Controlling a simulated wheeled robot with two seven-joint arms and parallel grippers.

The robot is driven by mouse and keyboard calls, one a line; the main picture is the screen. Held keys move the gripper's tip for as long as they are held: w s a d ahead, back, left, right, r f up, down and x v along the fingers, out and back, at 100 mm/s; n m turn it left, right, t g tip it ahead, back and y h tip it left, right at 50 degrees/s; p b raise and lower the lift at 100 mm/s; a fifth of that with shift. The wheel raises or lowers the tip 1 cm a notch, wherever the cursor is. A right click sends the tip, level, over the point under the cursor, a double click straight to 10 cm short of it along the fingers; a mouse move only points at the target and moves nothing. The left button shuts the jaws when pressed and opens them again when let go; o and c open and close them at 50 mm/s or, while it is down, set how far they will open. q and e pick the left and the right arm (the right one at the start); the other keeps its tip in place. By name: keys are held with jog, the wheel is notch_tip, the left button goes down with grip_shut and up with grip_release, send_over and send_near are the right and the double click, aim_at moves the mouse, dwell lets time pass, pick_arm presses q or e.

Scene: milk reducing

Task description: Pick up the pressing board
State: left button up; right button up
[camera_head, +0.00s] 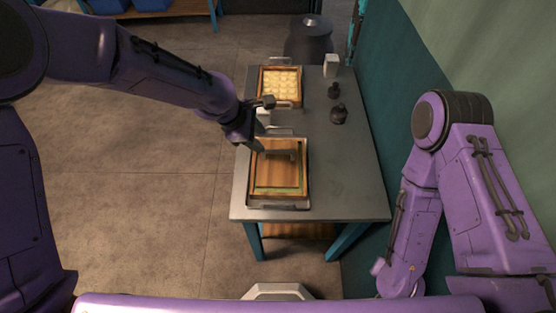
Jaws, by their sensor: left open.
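The pressing board (272,176) is a flat brown wooden board with a dark handle bar on its upper part. It lies inside the near wooden-framed tray (303,190) on the metal table. My left gripper (264,127) reaches in from the left over the far end of this tray. It is open, with its two fingers spread apart. The nearer finger is close to the board's handle in the picture; whether they touch I cannot tell. My right arm hangs bent at the right side, and its gripper is not in view.
A second tray (263,87) with pale blocks stands at the far end of the grey table (340,190). A dark barrel (308,39) is behind the table. A green wall borders the right.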

aim_at(278, 151)
pick_arm(q)
jog(key=p+x, duration=0.1)
jog(key=x, duration=0.2)
jog(key=d+x, duration=0.1)
jog(key=x, duration=0.2)
jog(key=p+x, duration=0.1)
jog(key=x, duration=0.2)
jog(key=shift+w+d+p, duration=0.1)
jog(key=shift+d+p, duration=0.15)
jog(key=shift+p, duration=0.1)
jog(key=shift+w+d+f, duration=0.1)
jog(key=shift+f, duration=0.2)
grip_shut()
jog(key=shift+r, duration=0.1)
dwell(0.5)
